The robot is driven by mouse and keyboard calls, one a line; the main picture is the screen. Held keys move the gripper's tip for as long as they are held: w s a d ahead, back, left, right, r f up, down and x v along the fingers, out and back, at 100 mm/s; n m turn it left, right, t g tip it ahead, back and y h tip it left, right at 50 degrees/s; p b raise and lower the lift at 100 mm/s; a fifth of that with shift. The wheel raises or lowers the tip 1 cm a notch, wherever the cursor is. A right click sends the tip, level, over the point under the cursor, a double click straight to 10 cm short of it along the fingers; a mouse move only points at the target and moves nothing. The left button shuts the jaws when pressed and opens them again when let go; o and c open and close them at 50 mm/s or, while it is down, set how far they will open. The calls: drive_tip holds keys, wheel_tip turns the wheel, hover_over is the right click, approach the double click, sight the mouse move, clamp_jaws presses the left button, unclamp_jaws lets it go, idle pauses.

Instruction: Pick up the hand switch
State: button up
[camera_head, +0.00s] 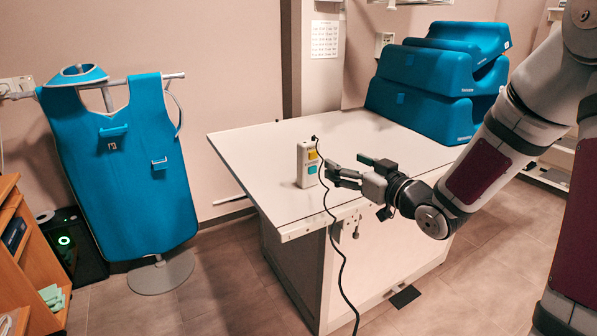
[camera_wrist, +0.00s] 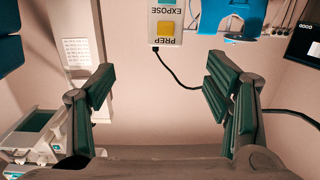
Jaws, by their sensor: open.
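The hand switch (camera_head: 300,167) is a pale upright box with a yellow button and a teal button, standing on the white table (camera_head: 262,150). A black cable comes from its top and hangs over the table's front edge. My gripper (camera_head: 344,165) is open and empty, just right of the hand switch, with its fingers pointing towards it. In the wrist view the hand switch (camera_wrist: 153,30) shows upside down at the top, with PREP and EXPOSE labels. It lies beyond the open fingertips (camera_wrist: 160,85), horizontally between them. Its far end is cut off by the frame.
Blue stacked cushions (camera_head: 425,100) stand at the table's back right. A blue apron (camera_head: 130,170) hangs on a stand at the left. A wooden shelf (camera_head: 30,262) is at the lower left. The table around the hand switch is mostly clear, apart from the cable.

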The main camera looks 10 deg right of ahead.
sight(312, 145)
drive_tip(key=b+x, duration=0.1)
drive_tip(key=x, duration=0.7)
drive_tip(key=shift+w+a, duration=0.2)
drive_tip(key=shift+a+r+b+x, duration=0.1)
drive_tip(key=shift+b+x, duration=0.05)
drive_tip(key=shift+x, duration=0.75)
drive_tip(key=shift+a+r+b+x, duration=0.1)
drive_tip(key=shift+r+b+x, duration=0.05)
drive_tip(key=shift+x, duration=0.75)
drive_tip(key=shift+a+r+b+x, duration=0.1)
drive_tip(key=shift+b+x, duration=0.05)
drive_tip(key=shift+x, duration=0.75)
drive_tip(key=shift+s, duration=0.1)
clamp_jaws()
